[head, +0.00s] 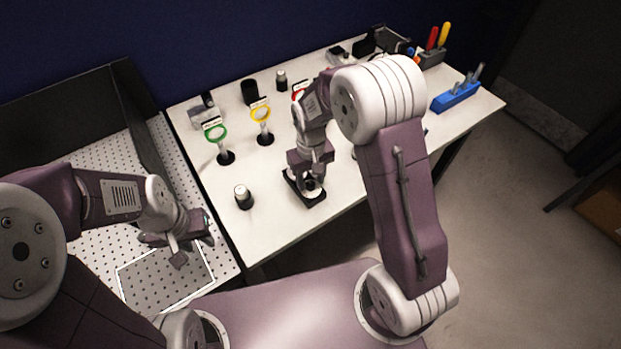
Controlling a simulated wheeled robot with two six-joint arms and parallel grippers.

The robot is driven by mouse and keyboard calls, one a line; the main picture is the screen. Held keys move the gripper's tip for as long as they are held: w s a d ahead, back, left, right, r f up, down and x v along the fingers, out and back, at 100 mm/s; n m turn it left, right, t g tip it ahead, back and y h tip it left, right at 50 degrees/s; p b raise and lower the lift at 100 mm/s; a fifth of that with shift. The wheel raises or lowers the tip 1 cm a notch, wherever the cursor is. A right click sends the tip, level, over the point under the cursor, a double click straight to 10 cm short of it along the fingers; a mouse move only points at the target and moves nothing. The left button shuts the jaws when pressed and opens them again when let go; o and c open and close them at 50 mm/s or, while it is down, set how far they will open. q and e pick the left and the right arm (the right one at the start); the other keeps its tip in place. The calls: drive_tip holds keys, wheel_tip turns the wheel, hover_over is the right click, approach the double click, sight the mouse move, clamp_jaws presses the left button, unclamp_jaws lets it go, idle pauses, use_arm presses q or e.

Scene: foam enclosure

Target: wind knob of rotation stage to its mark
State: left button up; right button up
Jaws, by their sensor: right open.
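The rotation stage (318,199) sits near the front edge of the white table, a small dark square base with a pale round top. My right gripper (311,179) points down right over it, open, with its fingers around or just above the small dark knob in the middle. The fingers hide most of the knob, so I cannot tell whether they touch it. The mark cannot be made out. My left gripper (190,246) is at the left, low over the perforated board, well away from the stage; its fingertips are too unclear to read.
A dark cylinder with a white top (243,197) stands left of the stage. Green (216,133) and yellow (260,113) rings on posts stand behind. A blue block with tools (456,96) is at the right. The perforated board (105,160) adjoins the table.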

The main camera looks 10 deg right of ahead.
drive_tip(key=shift+d+f, duration=0.1)
drive_tip(key=shift+s, duration=0.1)
drive_tip(key=shift+c, duration=0.7)
drive_tip(key=shift+a, duration=0.2)
clamp_jaws()
drive_tip(key=shift+m+p, duration=0.5)
drive_tip(key=shift+m, duration=0.6)
drive_tip(key=m+p, duration=0.1)
drive_tip(key=m, duration=0.2)
drive_tip(key=shift+d, duration=0.1)
drive_tip(key=m+p, duration=0.1)
drive_tip(key=m, duration=0.5)
drive_tip(key=shift+m, duration=0.4)
